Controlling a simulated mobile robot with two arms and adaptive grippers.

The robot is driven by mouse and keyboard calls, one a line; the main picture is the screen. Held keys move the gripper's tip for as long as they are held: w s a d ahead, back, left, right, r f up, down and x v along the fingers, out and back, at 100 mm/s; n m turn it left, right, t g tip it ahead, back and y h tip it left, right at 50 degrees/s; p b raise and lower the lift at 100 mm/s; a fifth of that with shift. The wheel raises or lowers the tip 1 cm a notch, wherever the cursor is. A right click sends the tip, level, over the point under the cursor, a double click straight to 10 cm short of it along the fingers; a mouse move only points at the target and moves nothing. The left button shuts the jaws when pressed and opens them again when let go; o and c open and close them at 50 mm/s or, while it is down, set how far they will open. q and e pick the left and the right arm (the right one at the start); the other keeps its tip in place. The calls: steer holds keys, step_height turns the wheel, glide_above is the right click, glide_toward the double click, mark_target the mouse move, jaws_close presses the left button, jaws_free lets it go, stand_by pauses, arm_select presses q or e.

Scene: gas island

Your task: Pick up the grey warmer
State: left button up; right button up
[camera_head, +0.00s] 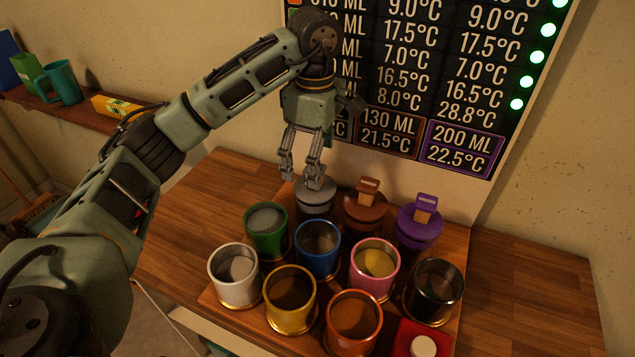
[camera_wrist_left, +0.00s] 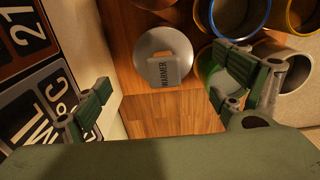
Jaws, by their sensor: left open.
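The grey warmer (camera_head: 318,201) stands at the back left of the wooden board, below the wall display. It is a round grey disc with an upright grey block handle. In the left wrist view the warmer (camera_wrist_left: 149,45) lies near the top middle, and its handle reads "WARMER". My left gripper (camera_head: 300,174) points down just above the warmer and hides part of it. In the left wrist view the left gripper (camera_wrist_left: 160,98) is open, with nothing between its fingers, and the warmer appears above the gap between them. My right gripper is in neither view.
A brown warmer (camera_head: 365,213) and a purple warmer (camera_head: 420,226) stand to the right. Several cups crowd the front, including green (camera_head: 267,244) and blue (camera_head: 318,265) ones. The wall display (camera_head: 405,75) rises close behind. Bare tabletop (camera_head: 190,235) lies to the left.

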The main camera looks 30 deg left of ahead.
mark_target(315, 191)
arm_select(q)
steer(key=shift+s+f+p, duration=0.15)
steer(key=shift+f+p, duration=0.2)
steer(key=shift+f, duration=0.35)
step_height(315, 191, down, 4)
steer(key=shift+f+p, duration=0.1)
steer(key=shift+p, duration=0.55)
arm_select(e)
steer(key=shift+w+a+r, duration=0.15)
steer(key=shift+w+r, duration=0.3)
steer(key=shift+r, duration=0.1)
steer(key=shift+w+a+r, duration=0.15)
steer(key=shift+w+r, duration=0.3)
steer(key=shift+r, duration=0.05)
arm_select(q)
steer(key=shift+d, duration=0.1)
steer(key=shift+c, duration=0.3)
steer(key=c, duration=1.3)
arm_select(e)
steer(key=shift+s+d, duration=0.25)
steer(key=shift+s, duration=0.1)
